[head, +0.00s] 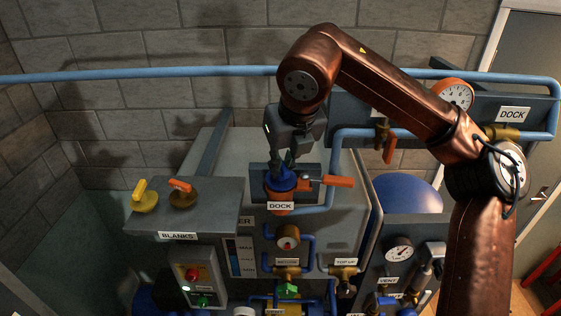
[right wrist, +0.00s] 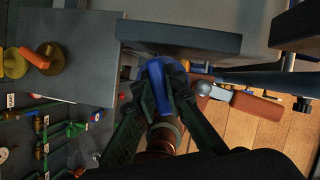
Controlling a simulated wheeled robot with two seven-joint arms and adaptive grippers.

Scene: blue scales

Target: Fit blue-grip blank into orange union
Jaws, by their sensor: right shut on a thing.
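The fingers hide part of the blank. My left gripper is not in view.
A grey BLANKS shelf (head: 215,222) at the left holds a yellow-grip blank (head: 144,197) and an orange-grip blank (head: 183,194). An orange lever (head: 338,181) sticks out right of the union. A blue pipe (head: 150,73) runs along the wall. Gauges and valves crowd the panel below.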

